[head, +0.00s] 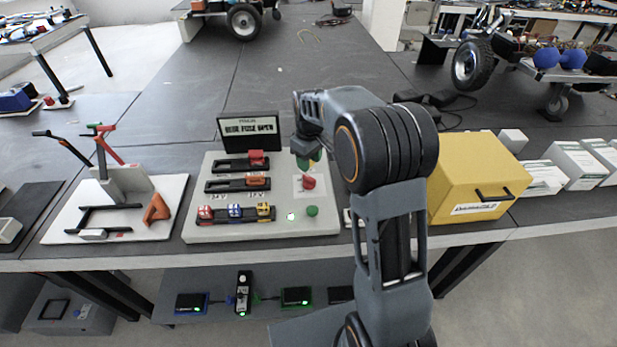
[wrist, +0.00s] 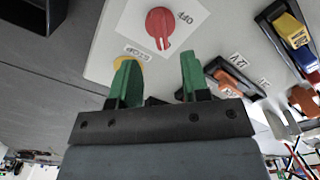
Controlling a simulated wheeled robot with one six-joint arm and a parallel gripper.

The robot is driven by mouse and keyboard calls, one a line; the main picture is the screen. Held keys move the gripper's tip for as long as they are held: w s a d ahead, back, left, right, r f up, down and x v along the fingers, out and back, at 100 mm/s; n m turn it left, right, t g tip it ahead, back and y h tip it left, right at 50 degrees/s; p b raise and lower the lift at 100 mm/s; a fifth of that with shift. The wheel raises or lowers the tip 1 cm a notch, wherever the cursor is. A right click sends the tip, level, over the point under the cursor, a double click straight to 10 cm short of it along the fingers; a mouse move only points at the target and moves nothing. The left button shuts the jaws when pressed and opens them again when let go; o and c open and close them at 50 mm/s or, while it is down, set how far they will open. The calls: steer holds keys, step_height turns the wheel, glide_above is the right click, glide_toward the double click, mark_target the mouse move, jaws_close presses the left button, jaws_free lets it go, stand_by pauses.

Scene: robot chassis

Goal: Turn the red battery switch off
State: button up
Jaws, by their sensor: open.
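The red battery switch (head: 309,182) is a round knob on a white label plate at the right of the light grey panel (head: 230,231). My gripper (head: 307,163) hangs just above and behind the switch in the head view. In the wrist view my gripper (wrist: 158,72) has its two green fingers spread and nothing between them. The switch lies beyond the fingertips, apart from them.
In the wrist view a yellow round part (wrist: 128,62) sits partly behind the left finger. A yellow box (head: 478,180) stands to the right, a lever stand (head: 120,185) to the left.

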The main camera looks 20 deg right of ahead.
mark_target(309, 177)
step_height(309, 177, down, 7)
steer(key=shift+r, duration=0.1)
stand_by(0.3)
jaws_close()
stand_by(0.4)
